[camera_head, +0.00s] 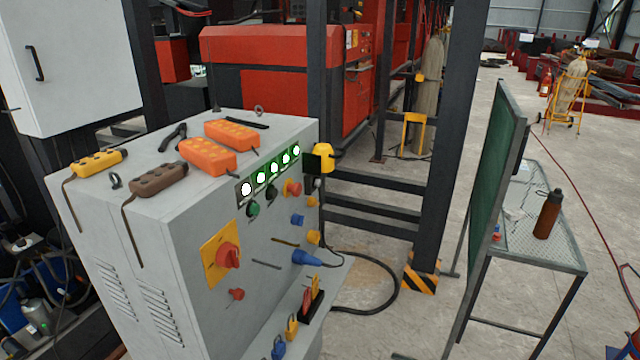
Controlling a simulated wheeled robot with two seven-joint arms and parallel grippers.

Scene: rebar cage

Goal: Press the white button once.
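A grey control cabinet (195,235) stands in the middle of the view, its control panel facing right. Along the panel's upper edge runs a row of several round white discs. The nearest white disc (246,189) sits on a dark plate. The others, such as the far white disc (296,150), sit on green squares. I cannot tell from this view which are buttons and which are lamps. Below the row are a green button (253,208), a dark button (272,194) and a red button (293,188). Neither of my grippers is in view.
Orange pendants (207,157), a brown pendant (158,179) and a yellow pendant (98,162) lie on the cabinet top. A red rotary switch (228,255) and a blue plug (305,257) stick out from the panel. A mesh table (555,258) with a brown bottle (548,214) stands at right.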

